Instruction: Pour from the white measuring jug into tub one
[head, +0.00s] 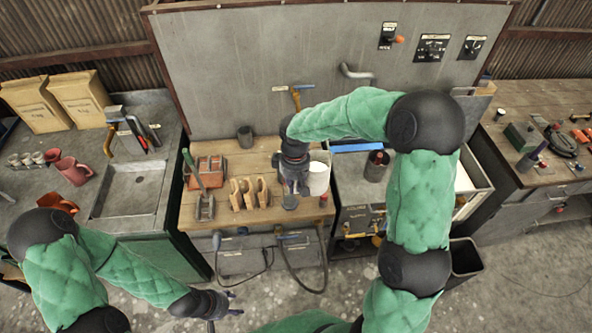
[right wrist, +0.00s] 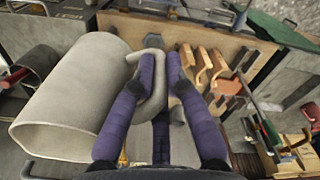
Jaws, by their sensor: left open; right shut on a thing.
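The white measuring jug (head: 319,178) is beside my right gripper (head: 291,186) above the wooden bench, on its right in the head view. In the right wrist view the jug (right wrist: 78,95) lies left of the purple fingers of my right gripper (right wrist: 162,65), which are shut on its looped handle (right wrist: 157,80). The jug's inside is not visible. My left gripper (head: 228,304) is open and empty, low in front of the bench. I cannot tell which vessel is tub one; a small round grey thing (head: 290,202) shows just below my right gripper.
The wooden bench (head: 225,213) carries several wooden blocks (head: 249,193), a red rack (head: 208,168) and a dark grey cup (head: 245,137). Several small pale cups (head: 37,158) and red jugs (head: 72,170) stand beside the sink at left. A grey panel (head: 240,70) rises behind.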

